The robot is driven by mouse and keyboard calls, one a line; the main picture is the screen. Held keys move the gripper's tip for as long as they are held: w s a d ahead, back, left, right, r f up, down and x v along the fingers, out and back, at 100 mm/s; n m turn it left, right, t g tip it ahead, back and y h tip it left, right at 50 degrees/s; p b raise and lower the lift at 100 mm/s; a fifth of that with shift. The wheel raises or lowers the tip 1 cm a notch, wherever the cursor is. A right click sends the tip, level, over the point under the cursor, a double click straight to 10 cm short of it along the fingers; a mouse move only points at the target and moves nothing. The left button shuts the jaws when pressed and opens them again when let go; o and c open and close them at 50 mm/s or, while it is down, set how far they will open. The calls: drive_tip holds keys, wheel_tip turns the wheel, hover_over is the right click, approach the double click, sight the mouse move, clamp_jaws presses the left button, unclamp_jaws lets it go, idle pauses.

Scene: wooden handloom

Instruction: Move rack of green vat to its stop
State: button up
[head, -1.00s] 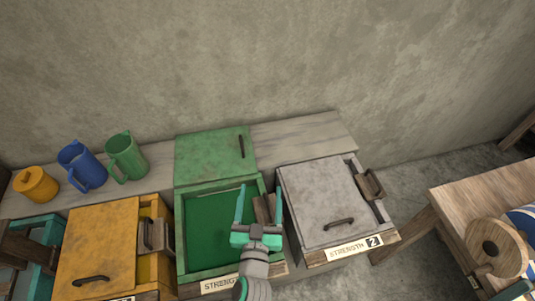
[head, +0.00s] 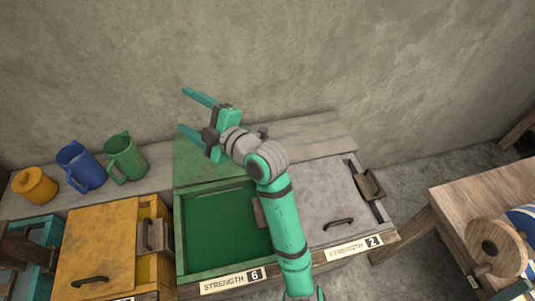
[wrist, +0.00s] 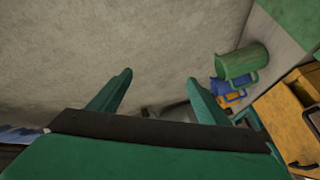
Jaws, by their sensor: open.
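The green vat (head: 182,232) stands open in the row, with dark green liquid inside and a "STRENGTH 6" label on its front. Its green lid (head: 192,160) lies behind it, partly hidden by my gripper. A small brown wooden piece, seemingly its rack (head: 258,213), shows at the vat's right edge; my arm covers the rest. My gripper (head: 185,110) is open and empty, raised above the lid and pointing left, apart from the rack. In the wrist view my open gripper (wrist: 158,78) has only wall between its fingers.
The yellow vat (head: 95,245) is on the left and the grey vat (head: 310,195) on the right, both lidded. Blue (head: 78,165), green (head: 124,157) and yellow (head: 35,185) jugs stand on the back ledge. A wooden table (head: 470,200) is at far right.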

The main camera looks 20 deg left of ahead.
drive_tip(key=s+d+f+n+g+h, duration=0.3)
drive_tip(key=d+f+n+g+h, duration=0.4)
drive_tip(key=n, duration=0.5)
drive_tip(key=d+r+n+t+h, duration=0.15)
drive_tip(key=d+n+h, duration=0.25)
drive_tip(key=d+h, duration=0.75)
drive_tip(key=d+f, duration=0.1)
drive_tip(key=f, duration=0.7)
drive_tip(key=d+f+y, duration=0.1)
drive_tip(key=f, duration=0.7)
drive_tip(key=w+d+f+y, duration=0.1)
drive_tip(key=f, duration=0.7)
drive_tip(key=shift+f, duration=1.15)
drive_tip(key=shift+s+a, duration=0.1)
drive_tip(key=shift+s+f, duration=0.1)
drive_tip(key=shift+f, duration=0.25)
